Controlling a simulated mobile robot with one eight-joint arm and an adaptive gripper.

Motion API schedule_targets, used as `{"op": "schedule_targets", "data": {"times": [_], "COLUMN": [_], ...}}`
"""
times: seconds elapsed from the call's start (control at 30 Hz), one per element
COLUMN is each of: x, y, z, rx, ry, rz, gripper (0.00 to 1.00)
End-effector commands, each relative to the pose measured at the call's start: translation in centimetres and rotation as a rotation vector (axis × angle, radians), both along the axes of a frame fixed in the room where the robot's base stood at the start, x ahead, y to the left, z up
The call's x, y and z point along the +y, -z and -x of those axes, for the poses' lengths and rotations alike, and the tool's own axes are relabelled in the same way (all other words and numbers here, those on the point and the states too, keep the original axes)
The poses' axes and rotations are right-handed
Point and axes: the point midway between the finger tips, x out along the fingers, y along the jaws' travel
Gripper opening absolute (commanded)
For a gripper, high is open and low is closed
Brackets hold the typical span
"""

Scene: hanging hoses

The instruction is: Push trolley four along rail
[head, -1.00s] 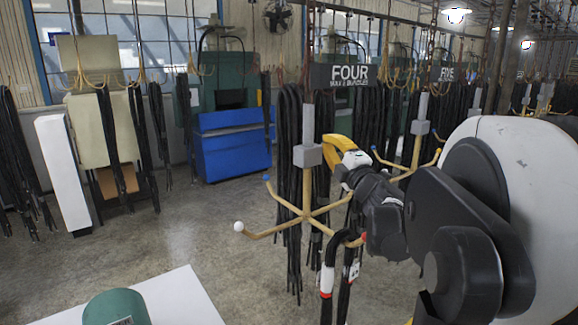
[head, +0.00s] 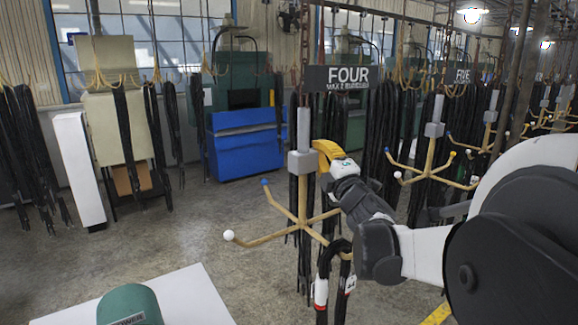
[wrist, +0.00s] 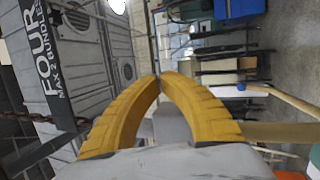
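Trolley four hangs under a dark sign reading FOUR (head: 337,78). It has a grey post with a grey block (head: 301,162) and tan arms (head: 262,239) with white and blue tips. A black hose bundle (head: 321,290) with red and white bands hangs from a front arm. My gripper (head: 320,150), with yellow fingers, is at the right side of the grey block; I cannot tell if it touches. In the wrist view my gripper's fingertips (wrist: 161,77) meet, with grey block surface (wrist: 172,124) showing between the fingers. The sign (wrist: 48,60) also shows there, turned sideways.
Trolley five, under its sign (head: 462,77), hangs to the right, with bare arms (head: 430,172). A blue cabinet (head: 245,150) and more black hoses (head: 130,140) stand behind. A white table (head: 185,300) with a green object (head: 130,305) is at the front left.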

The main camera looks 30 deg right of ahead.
Motion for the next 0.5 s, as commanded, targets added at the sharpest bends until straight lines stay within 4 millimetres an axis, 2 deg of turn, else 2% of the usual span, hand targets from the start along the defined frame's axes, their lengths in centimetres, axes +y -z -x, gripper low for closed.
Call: {"op": "schedule_targets", "data": {"times": [0.5], "x": [4.8], "y": [-0.1], "z": [0.0], "rx": [-0.001], "ry": [-0.003], "rz": [0.0], "gripper": [0.0]}}
